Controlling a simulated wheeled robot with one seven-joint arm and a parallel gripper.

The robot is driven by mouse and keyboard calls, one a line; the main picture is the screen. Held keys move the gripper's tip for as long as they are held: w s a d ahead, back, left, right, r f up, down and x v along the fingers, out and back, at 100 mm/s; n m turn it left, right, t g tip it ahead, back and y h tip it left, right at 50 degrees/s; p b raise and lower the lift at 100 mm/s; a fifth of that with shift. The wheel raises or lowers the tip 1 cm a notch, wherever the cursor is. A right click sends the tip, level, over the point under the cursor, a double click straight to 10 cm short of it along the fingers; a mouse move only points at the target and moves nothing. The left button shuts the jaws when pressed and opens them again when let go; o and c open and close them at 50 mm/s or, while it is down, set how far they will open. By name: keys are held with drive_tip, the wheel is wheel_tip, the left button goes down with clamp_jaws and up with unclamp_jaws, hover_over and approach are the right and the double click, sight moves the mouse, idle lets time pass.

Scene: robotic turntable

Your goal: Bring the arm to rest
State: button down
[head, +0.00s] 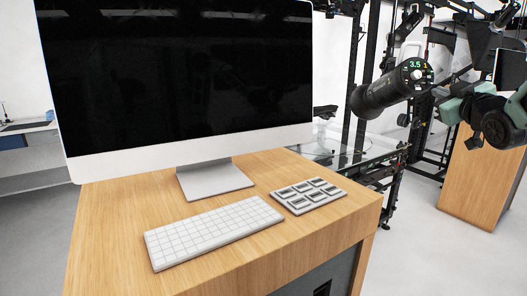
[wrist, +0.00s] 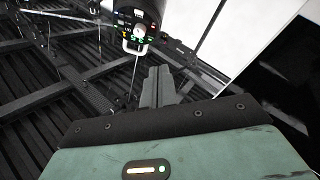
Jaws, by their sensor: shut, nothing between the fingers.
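My gripper (wrist: 160,74) shows in the wrist view with its two grey fingers together and nothing between them. Its green housing with a small lit bar fills the bottom of that view. In the head view my green and black arm (head: 485,112) is at the right edge, raised off to the right of the desk. A black cylinder (head: 378,96) with a lit "3.5" display hangs just left of the arm. A black device (wrist: 137,28) with coloured lights shows beyond the fingertips in the wrist view. I cannot tell whether the gripper touches it.
A wooden desk (head: 305,228) carries a large monitor (head: 185,75), a white keyboard (head: 213,230) and a grey keypad (head: 308,195). A glass table (head: 350,150) and black frames stand behind. A wooden cabinet (head: 482,180) is at the right. Open floor (head: 432,250) lies right of the desk.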

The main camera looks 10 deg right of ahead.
drive_tip(key=s+a+f+g+y, duration=0.1)
drive_tip(key=a+f+g+y, duration=0.15)
drive_tip(key=a+f, duration=0.45)
drive_tip(key=s+a+f+g+y, duration=0.1)
drive_tip(key=s+a+f+g, duration=0.2)
drive_tip(key=a, duration=0.8)
drive_tip(key=a+f+g+y, duration=0.2)
drive_tip(key=a+f+g, duration=0.1)
drive_tip(key=a+f, duration=0.4)
drive_tip(key=s+a+f+n+g, duration=0.1)
drive_tip(key=s+a+f+g, duration=0.2)
drive_tip(key=s, duration=0.6)
drive_tip(key=s+a+f+n+g, duration=0.1)
drive_tip(key=s+a+f+g, duration=0.2)
drive_tip(key=s+a, duration=0.3)
drive_tip(key=s+a+f+n+g+h, duration=0.1)
drive_tip(key=s+a+f+g, duration=0.2)
drive_tip(key=s, duration=1)
drive_tip(key=a+g, duration=0.1)
drive_tip(key=a, duration=0.1)
drive_tip(key=shift+s+a+n, duration=0.3)
drive_tip(key=shift+s+n, duration=0.1)
drive_tip(key=shift+w+d+f+g, duration=0.1)
drive_tip(key=shift+g, duration=0.15)
